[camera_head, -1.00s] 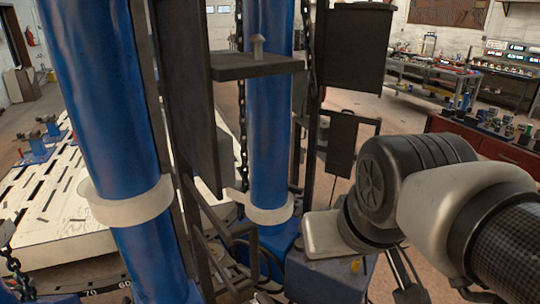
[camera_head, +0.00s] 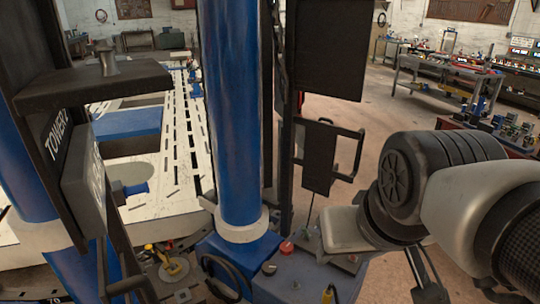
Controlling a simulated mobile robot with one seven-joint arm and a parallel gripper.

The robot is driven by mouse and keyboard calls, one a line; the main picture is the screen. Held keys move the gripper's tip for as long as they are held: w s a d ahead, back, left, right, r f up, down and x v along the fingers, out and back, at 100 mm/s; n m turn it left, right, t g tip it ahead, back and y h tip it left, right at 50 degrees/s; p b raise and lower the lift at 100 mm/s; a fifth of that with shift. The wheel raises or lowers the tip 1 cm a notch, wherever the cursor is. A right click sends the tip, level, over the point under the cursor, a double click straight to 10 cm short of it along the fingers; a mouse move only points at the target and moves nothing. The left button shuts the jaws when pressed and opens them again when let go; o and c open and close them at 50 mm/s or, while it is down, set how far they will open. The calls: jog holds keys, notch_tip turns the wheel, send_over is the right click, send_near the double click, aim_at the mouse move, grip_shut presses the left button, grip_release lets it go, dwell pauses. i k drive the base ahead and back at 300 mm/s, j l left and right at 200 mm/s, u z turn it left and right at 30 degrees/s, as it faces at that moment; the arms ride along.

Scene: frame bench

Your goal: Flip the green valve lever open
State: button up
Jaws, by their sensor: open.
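I make out no green valve lever in the head view. My arm (camera_head: 470,205) reaches in from the right edge, with a dark ribbed joint and pale grey links. My gripper's fingers cannot be made out. On the blue unit at the foot of the middle blue tower (camera_head: 230,110) there is a red cap (camera_head: 286,247), and a yellow part (camera_head: 328,293) shows at the bottom edge.
A dark bracket with a shelf (camera_head: 95,85) stands close on the left, by another blue tower (camera_head: 25,165). A slotted white frame bench (camera_head: 180,125) lies behind. A dark panel (camera_head: 318,157) stands near my arm. Open floor (camera_head: 385,120) lies behind right.

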aim_at(306, 235)
jog(key=i+l+u, duration=0.15)
jog(key=l, duration=0.35)
jog(key=l+u, duration=0.15)
jog(key=l, duration=0.35)
jog(key=l+u, duration=0.1)
jog(key=l, duration=0.15)
jog(key=k+l+u, duration=0.1)
jog(key=k+l, duration=0.1)
jog(key=k, duration=0.5)
jog(key=i+l+u, duration=0.75)
jog(key=i+z, duration=0.15)
jog(key=z, duration=0.2)
